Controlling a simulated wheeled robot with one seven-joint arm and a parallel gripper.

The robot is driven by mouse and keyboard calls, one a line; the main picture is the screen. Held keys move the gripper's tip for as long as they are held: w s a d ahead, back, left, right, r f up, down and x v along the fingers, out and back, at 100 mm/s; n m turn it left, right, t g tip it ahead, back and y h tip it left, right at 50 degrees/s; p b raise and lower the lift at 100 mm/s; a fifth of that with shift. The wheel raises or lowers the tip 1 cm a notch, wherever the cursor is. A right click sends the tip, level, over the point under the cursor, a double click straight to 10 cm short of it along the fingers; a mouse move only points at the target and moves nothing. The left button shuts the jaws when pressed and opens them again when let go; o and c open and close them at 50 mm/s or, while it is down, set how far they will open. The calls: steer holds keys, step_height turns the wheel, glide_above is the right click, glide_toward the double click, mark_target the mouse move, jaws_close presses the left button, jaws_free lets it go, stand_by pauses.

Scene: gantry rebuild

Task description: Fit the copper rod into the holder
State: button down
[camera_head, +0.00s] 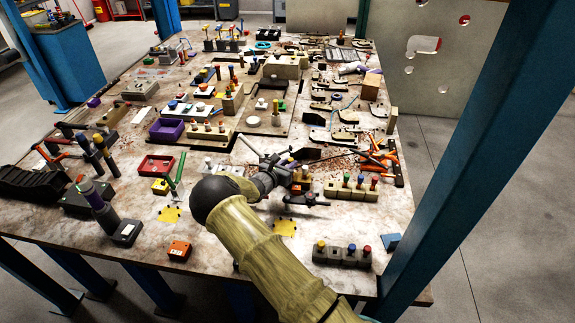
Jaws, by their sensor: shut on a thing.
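My gripper (293,179) is low over the right middle of the workbench, at the end of my tan-sleeved arm. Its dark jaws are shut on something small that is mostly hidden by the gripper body. I cannot make out whether it is the copper rod. Just right of the gripper stands a row of tan blocks (350,193) with blue, green and red-topped pegs upright in them. I cannot tell for sure which block is the holder. A second, dark row of blocks (341,257) with yellow, blue and red tops stands nearer the front edge.
The workbench (215,255) is crowded with tools, peg blocks and trays. Orange-handled tools (383,155) lie right of the gripper. A red tray (156,165) and an orange box (179,251) stand left. Blue posts (475,150) rise beside the bench. The front strip is fairly clear.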

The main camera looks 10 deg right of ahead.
steer(key=shift+f+b, duration=1.05)
steer(key=shift+f, duration=0.3)
stand_by(0.8)
steer(key=c, duration=1.2)
jaws_free()
steer(key=b+v, duration=0.3)
steer(key=v, duration=1.4)
steer(key=shift+s+b, duration=0.25)
steer(key=shift+b, duration=0.1)
steer(key=shift+d+r, duration=0.1)
